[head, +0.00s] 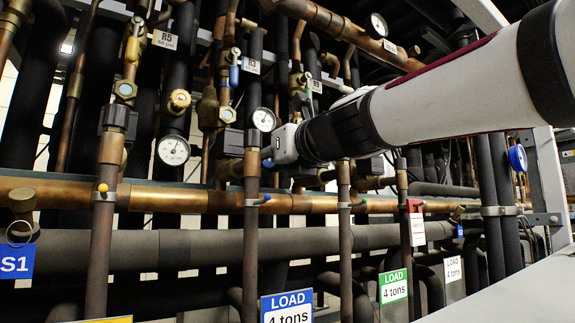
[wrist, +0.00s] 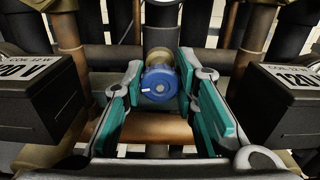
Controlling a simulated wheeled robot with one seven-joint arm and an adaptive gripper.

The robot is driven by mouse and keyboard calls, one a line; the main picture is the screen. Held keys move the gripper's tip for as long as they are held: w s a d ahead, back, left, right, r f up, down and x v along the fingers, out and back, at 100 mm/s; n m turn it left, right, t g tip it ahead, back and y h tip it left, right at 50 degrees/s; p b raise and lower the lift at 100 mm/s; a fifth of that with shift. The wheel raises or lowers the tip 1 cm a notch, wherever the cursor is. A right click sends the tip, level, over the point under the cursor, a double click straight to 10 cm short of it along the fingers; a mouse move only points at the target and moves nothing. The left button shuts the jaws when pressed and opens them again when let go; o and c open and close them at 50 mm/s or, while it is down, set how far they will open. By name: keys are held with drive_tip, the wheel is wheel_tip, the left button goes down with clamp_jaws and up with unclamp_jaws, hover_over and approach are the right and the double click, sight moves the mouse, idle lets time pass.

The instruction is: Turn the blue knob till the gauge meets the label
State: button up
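The blue knob (wrist: 159,84) is in the middle of the wrist view, with a white mark on the left of its face and a brass fitting behind it. My gripper (wrist: 160,78) is open, its teal-padded fingers on either side of the knob. Slight gaps seem to show beside it; contact is unclear. In the head view my gripper (head: 285,144) is seen from the side and the knob at it is hidden. A round gauge (head: 173,150) hangs under a label reading B5, 60 psi (head: 164,40). Another gauge (head: 264,119) is just above my gripper. Their needles are too small to read.
Vertical pipes and a horizontal copper pipe (head: 165,197) crowd the rack. A blue-rimmed round part (head: 518,158) is at far right. Dark boxes (wrist: 38,100) and (wrist: 290,105) flank my fingers in the wrist view. LOAD signs (head: 287,308) stand below.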

clamp_jaws()
drive_tip(key=shift+m, duration=0.3)
drive_tip(key=m+p, duration=0.4)
drive_tip(key=m, duration=0.1)
drive_tip(key=shift+r+p, duration=0.1)
drive_tip(key=shift+p, duration=0.2)
drive_tip(key=m+p, duration=0.2)
drive_tip(key=m, duration=0.2)
drive_tip(key=shift+d+m, duration=0.1)
drive_tip(key=shift+m, duration=0.2)
drive_tip(key=shift+m+p, duration=1.05)
drive_tip(key=shift+m, duration=0.45)
